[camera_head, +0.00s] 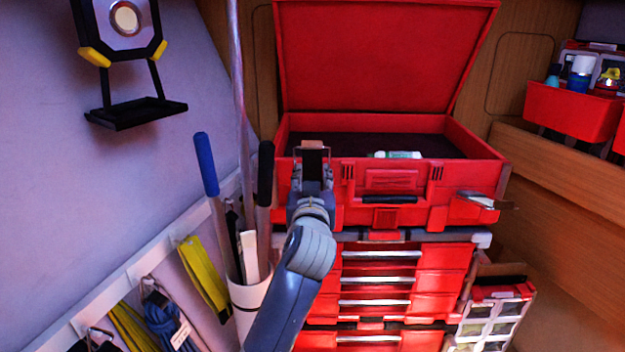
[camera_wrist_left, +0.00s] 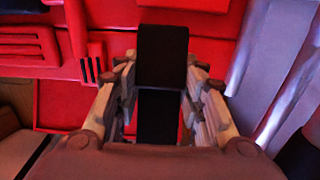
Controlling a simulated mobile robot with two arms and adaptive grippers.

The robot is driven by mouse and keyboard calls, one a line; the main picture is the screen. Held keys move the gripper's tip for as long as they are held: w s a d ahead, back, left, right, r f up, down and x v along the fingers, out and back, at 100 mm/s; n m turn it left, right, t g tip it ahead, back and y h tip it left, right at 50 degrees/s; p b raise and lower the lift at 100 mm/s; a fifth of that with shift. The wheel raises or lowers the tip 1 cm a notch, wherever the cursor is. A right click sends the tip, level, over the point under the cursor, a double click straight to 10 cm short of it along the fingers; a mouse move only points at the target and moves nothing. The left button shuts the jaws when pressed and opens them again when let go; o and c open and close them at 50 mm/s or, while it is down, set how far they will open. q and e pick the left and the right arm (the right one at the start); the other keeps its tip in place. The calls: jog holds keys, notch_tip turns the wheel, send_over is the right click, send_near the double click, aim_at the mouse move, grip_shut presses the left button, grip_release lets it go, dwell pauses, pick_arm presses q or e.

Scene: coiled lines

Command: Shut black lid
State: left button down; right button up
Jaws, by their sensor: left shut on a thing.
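The big case (camera_head: 395,190) is red, and its red lid (camera_head: 375,60) stands open, tilted back; I see no lid that is plainly black. My left gripper (camera_head: 312,158) is at the left part of the case's front rim. It is shut on a black piece (camera_wrist_left: 162,55), flat and strip-like, which shows between the fingers in the left wrist view. I cannot tell whether this piece is part of the case. My right gripper is not in view.
A white tube (camera_head: 397,155) lies in the case. Red drawers (camera_head: 375,285) are below it. A white bin (camera_head: 250,300) with long-handled tools stands left of my arm. A silver piece (camera_head: 487,201) juts out at the right. Red bins (camera_head: 570,112) stand on the right ledge.

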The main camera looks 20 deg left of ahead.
pick_arm(q)
jog(key=shift+w+r+g, duration=0.15)
jog(key=shift+r+g, duration=0.05)
jog(key=shift+g, duration=0.1)
jog(key=shift+w+g, duration=0.1)
jog(key=shift+g, duration=0.2)
jog(key=c, duration=1)
grip_release()
jog(key=v, duration=0.7)
jog(key=shift+s, duration=0.25)
